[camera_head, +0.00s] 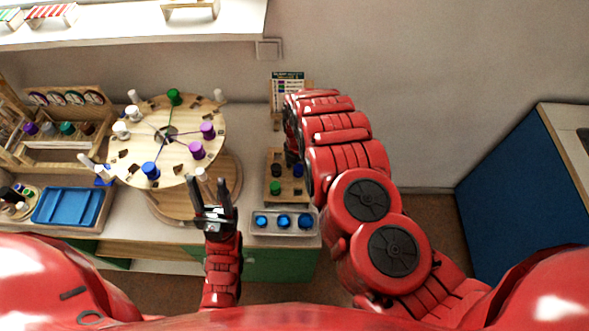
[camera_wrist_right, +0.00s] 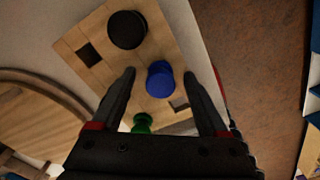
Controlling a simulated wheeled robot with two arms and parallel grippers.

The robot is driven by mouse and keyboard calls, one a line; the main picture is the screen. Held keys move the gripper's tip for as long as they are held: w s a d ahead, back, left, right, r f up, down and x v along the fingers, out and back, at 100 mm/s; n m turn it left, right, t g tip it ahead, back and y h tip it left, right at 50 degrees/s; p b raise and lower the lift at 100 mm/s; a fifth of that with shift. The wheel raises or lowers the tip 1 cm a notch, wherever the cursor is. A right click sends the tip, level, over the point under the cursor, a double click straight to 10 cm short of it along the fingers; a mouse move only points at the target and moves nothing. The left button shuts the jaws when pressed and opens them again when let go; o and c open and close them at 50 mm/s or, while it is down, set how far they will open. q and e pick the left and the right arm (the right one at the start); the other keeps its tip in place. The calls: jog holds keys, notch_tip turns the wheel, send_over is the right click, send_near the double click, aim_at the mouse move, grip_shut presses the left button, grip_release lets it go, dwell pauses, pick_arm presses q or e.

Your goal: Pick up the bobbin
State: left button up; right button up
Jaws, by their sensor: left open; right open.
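A blue bobbin (camera_wrist_right: 159,79) stands on a square wooden board (camera_wrist_right: 72,37) with holes. My right gripper (camera_wrist_right: 160,74) is open, with one finger on each side of the blue bobbin in the right wrist view; I cannot tell whether they touch it. A black bobbin (camera_wrist_right: 127,30) and a green bobbin (camera_wrist_right: 142,122) stand on the same board. In the head view the blue bobbin (camera_head: 297,171) shows beside my right arm, which hides part of the board. My left gripper (camera_head: 208,186) is open and empty in front of the round wooden wheel.
The round wooden wheel (camera_head: 185,163) carries green, purple, blue and white bobbins. A grey tray (camera_head: 258,234) with blue cups lies at the counter's front. A blue tray (camera_head: 68,205) and a wooden rack (camera_head: 80,148) stand at left.

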jog(key=shift+s+d, duration=0.1)
jog(key=shift+d, duration=0.1)
jog(key=shift+c, duration=0.9)
jog(key=shift+r, duration=0.1)
jog(key=shift+c, duration=1.1)
jog(key=shift+a, duration=0.3)
jog(key=c, duration=0.5)
jog(key=shift+c, duration=1.1)
jog(key=shift+d, duration=0.15)
grip_shut()
jog(key=shift+r, duration=0.1)
